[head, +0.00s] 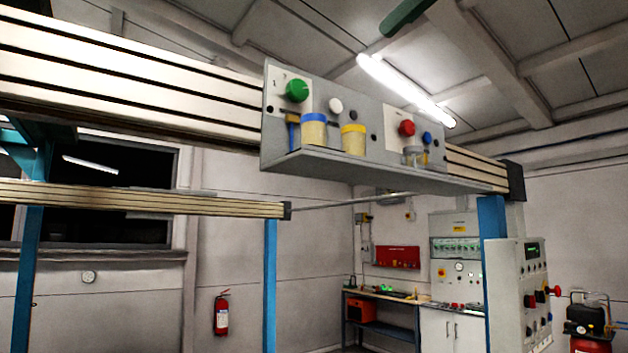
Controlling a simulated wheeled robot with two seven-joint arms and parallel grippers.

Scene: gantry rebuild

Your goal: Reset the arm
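Neither of my grippers shows in the head view, and no part of my arms can be made out for sure. A grey shelf panel (345,170) is fixed to a thick aluminium beam (130,65) high in front of me. On its back plate are a green knob (297,90), a red knob (407,128) and a small blue knob (427,137). On its ledge stand a blue-lidded jar (313,133), a yellow-lidded jar (353,141) and a small grey-topped item (413,156).
A thinner rail (140,199) runs below the beam. Blue posts (270,285) stand under the rails. A control cabinet (517,295) is at the right. A workbench (380,297) and a fire extinguisher (222,313) are farther back. A dark green bar (405,16) crosses the top edge.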

